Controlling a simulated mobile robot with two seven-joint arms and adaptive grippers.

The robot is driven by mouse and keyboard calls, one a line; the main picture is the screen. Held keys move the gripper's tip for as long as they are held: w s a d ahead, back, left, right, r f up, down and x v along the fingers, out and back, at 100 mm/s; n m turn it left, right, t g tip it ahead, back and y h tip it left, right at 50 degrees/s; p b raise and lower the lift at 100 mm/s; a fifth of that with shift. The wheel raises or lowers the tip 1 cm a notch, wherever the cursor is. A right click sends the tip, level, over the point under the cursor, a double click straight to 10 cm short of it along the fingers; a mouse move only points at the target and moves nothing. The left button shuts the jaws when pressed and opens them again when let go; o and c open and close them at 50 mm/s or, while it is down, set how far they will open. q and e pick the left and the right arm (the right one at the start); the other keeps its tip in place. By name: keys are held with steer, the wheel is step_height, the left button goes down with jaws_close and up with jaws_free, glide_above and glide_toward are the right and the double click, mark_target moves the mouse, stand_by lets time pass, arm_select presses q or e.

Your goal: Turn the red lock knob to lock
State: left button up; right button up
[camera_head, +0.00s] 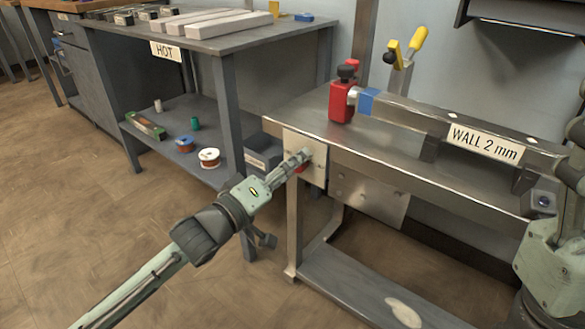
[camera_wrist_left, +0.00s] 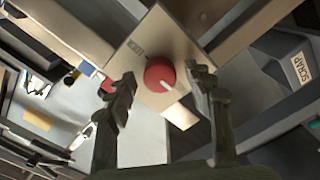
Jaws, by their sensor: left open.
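The red lock knob (camera_wrist_left: 160,75) is round with a white pointer mark toward the lower right in the left wrist view. It sits on a pale plate (camera_wrist_left: 142,42) with a small label too small to read. In the head view the plate (camera_head: 318,150) is at the workbench's front left corner, and the knob (camera_head: 301,168) is mostly hidden by my gripper. My left gripper (camera_head: 303,158) is open in front of the knob, one finger on each side. In the wrist view gaps show between knob and fingers. Dark parts at the head view's right edge may be my right gripper.
A table marked "HOT" (camera_head: 166,51) stands left. A scrap bin (camera_head: 262,155) is behind my gripper. The floor at left is clear.

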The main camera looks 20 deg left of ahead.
arm_select(q)
steer(key=shift+w, duration=0.1)
steer(key=c, duration=1.2)
steer(key=shift+o, duration=0.2)
